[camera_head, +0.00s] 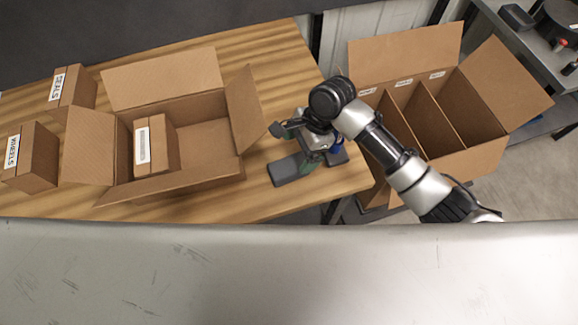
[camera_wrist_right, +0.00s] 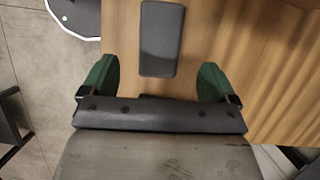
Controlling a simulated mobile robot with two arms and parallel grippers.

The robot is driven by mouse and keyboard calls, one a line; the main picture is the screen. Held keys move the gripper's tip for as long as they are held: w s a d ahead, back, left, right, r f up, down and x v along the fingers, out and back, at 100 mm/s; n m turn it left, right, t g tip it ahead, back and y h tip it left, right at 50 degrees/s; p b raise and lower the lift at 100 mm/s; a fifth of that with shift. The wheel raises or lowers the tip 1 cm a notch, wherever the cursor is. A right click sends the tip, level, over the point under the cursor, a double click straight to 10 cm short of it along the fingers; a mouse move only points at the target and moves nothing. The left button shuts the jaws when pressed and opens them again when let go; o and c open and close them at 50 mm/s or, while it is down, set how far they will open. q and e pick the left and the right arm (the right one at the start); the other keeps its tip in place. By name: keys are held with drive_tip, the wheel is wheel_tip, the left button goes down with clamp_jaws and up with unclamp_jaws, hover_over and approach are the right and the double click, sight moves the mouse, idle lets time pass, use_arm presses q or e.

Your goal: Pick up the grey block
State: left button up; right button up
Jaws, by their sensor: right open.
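The grey block (camera_head: 288,170) lies flat on the wooden table near its right end, beside the open carton. In the right wrist view the dark grey block (camera_wrist_right: 161,40) lies lengthwise just ahead of the fingers, between their lines. My right gripper (camera_head: 305,152) is over the table close to the block and partly hides its right end. In the wrist view its green fingers (camera_wrist_right: 156,75) are wide apart with nothing held between them. My left gripper is not in view.
An open carton (camera_head: 209,158) with a labelled box (camera_head: 158,146) inside stands left of the block. Two labelled boxes, SEALS (camera_head: 78,88) and WHEELS (camera_head: 38,158), are farther left. A divided carton (camera_head: 478,160) stands right of the table. Bare tabletop (camera_head: 275,60) lies behind.

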sight(290, 165)
drive_tip(key=shift+x, duration=1)
drive_tip(key=shift+p+x, duration=0.65)
drive_tip(key=shift+x, duration=2.05)
drive_tip(key=shift+f+p, duration=0.25)
drive_tip(key=shift+p, duration=0.1)
drive_tip(key=shift+c, duration=0.4)
drive_tip(key=c, duration=0.9)
